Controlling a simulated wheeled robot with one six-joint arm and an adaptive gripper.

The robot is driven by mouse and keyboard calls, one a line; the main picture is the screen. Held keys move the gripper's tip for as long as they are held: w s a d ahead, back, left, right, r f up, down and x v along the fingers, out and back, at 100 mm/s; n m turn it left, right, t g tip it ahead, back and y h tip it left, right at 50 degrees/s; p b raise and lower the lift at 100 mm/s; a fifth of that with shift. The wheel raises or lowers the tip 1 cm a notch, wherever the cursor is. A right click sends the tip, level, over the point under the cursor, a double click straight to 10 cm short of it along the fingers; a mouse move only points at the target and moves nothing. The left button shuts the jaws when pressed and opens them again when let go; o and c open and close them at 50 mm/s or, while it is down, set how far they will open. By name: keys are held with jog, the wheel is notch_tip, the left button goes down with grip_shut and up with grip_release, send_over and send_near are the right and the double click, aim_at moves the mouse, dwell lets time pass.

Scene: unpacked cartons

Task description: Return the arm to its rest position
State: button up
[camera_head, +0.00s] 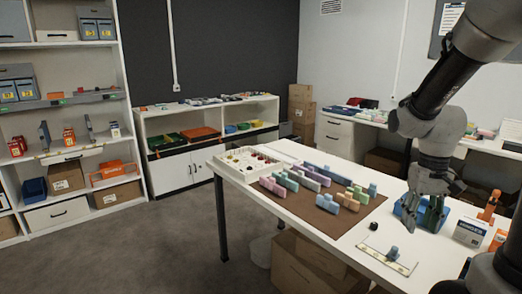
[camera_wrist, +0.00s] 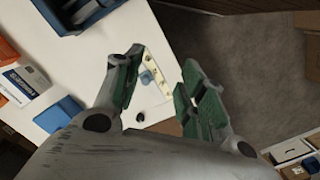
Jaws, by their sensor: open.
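My gripper (camera_head: 431,215) hangs fingers-down over the right part of the white table (camera_head: 340,246), in front of a blue bin (camera_head: 406,210). In the wrist view my gripper (camera_wrist: 156,82) has its two green-padded fingers spread apart with nothing held between them. Beyond the fingers, a pale strip with holes (camera_wrist: 157,65) and a small blue piece (camera_wrist: 146,78) lie on the table. In the head view the strip (camera_head: 387,259) and the blue piece (camera_head: 393,253) lie in front of my gripper, apart from it. My arm comes down from the upper right.
A brown mat (camera_head: 318,222) with several coloured blocks and a white compartment tray (camera_head: 226,164) lie left of my gripper. Orange items (camera_head: 488,206) and a white-and-blue box (camera_head: 468,232) stand close on the right. Cartons (camera_head: 303,270) sit below the table. Floor at left is clear.

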jog(key=s+a+r+t, duration=0.2)
jog(key=s+r, duration=0.3)
jog(key=r, duration=0.1)
jog(key=s+a+r+n+t, duration=0.1)
jog(key=s+a+r+t, duration=0.1)
jog(key=s+r, duration=0.3)
jog(key=shift+s+r+t, duration=0.15)
jog(key=shift+r+t, duration=0.55)
jog(key=shift+r, duration=0.2)
jog(key=shift+o, duration=0.7)
jog(key=shift+f, duration=0.1)
dwell(2.7)
